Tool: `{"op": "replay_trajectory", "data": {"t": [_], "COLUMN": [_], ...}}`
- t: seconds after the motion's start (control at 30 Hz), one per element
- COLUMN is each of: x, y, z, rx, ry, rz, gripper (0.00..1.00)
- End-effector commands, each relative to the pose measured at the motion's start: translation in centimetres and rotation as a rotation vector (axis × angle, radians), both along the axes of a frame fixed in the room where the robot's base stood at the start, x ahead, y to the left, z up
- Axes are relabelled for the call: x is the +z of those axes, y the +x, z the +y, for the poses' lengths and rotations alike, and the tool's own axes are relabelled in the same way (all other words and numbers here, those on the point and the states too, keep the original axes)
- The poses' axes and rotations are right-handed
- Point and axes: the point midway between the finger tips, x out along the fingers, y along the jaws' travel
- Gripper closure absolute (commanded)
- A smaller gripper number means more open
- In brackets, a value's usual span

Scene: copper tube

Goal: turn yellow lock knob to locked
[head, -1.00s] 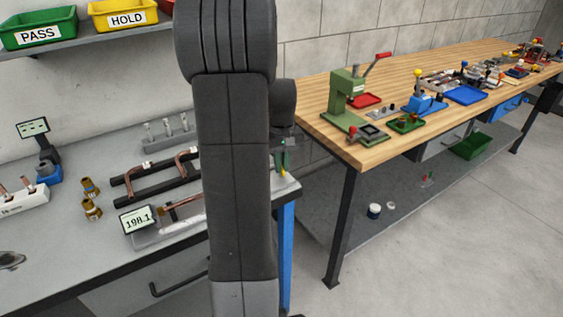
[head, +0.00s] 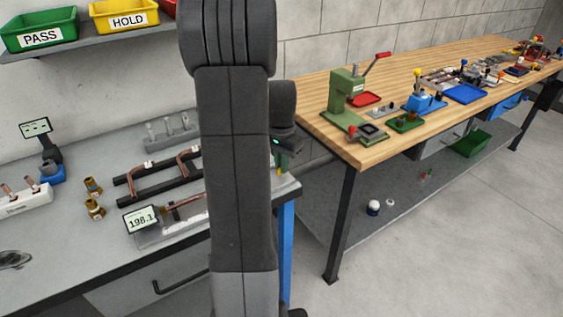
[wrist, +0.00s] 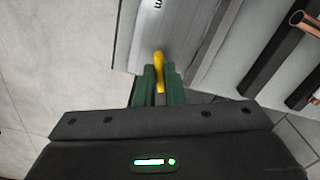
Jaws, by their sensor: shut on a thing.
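The yellow lock knob (wrist: 159,70) shows in the wrist view, at the edge of a grey metal fixture (wrist: 180,32). My gripper (wrist: 158,84) has green fingers, and they are shut on the knob, one on each side. The knob's top end sticks out past the fingertips and leans slightly. In the head view my gripper is mostly hidden behind my dark arm. The fixture (head: 172,229) there carries a display reading about 198.1 and a copper tube (head: 184,208). No locked or unlocked marking can be read.
Black rails with bent copper tubes (head: 160,173) lie behind the fixture. Brass fittings (head: 93,198) stand to its left. A wooden bench (head: 350,150) with a green press is at the right, with open floor before it. PASS and HOLD bins (head: 124,14) sit on a shelf.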

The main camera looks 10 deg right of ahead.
Motion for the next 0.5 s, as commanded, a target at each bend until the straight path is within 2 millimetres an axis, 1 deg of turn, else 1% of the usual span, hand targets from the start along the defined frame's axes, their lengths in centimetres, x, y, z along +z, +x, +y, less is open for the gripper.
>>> {"op": "replay_trajectory", "data": {"t": [0.2,0.5], "x": [0.16,0.15], "y": [0.10,0.12], "z": [-0.06,-0.07], "rx": [-0.171,-0.327], "ry": [-0.002,-0.002], "rz": [-0.004,-0.005], "gripper": [1.00,1.00]}}
